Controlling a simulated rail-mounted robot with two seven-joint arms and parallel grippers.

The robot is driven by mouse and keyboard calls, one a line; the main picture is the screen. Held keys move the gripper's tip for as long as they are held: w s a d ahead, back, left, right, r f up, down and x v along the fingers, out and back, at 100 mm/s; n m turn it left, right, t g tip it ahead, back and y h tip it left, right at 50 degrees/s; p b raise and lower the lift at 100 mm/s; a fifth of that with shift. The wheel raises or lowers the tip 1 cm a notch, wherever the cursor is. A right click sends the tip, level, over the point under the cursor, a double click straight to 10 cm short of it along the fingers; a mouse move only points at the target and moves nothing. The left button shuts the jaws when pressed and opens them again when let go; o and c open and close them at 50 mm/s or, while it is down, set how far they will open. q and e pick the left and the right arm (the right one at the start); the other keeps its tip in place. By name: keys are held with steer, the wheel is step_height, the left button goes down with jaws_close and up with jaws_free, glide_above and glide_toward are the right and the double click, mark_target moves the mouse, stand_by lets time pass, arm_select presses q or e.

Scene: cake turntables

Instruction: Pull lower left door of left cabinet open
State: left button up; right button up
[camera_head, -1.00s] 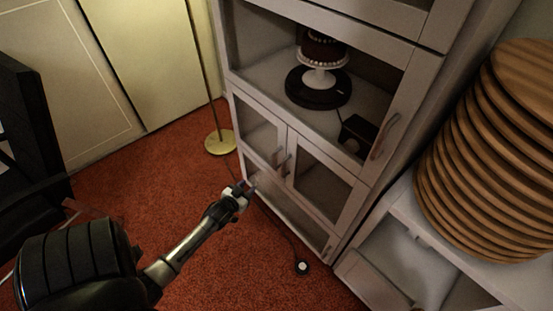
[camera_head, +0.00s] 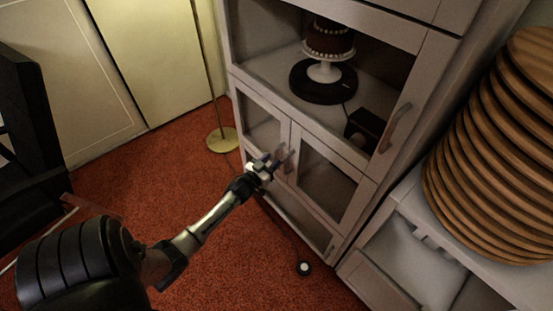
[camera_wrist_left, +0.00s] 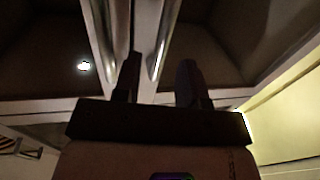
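The left cabinet (camera_head: 355,165) has two glass-fronted lower doors. The lower left door (camera_head: 262,124) and the lower right door (camera_head: 326,182) both look shut. Their upright handles sit side by side at the middle seam. My left gripper (camera_head: 276,160) is at the lower left door's handle, partly hiding it. In the left wrist view, my left gripper's fingers (camera_wrist_left: 158,84) are spread apart. A pale metal handle (camera_wrist_left: 164,40) shows between and beyond them; I cannot tell whether it touches them. The other handle (camera_wrist_left: 100,45) is left of the fingers. My right gripper is not in view.
A cake on a stand (camera_head: 328,50) sits on the shelf above the doors. A brass lamp base (camera_head: 222,140) stands on the red carpet left of the cabinet. A stack of wooden boards (camera_head: 490,150) is at right. Carpet before the doors is mostly clear.

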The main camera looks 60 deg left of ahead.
mark_target(276, 156)
arm_select(q)
steer(key=shift+b+x, duration=0.5)
steer(key=shift+x, duration=1.25)
steer(key=shift+c, duration=0.3)
jaws_close()
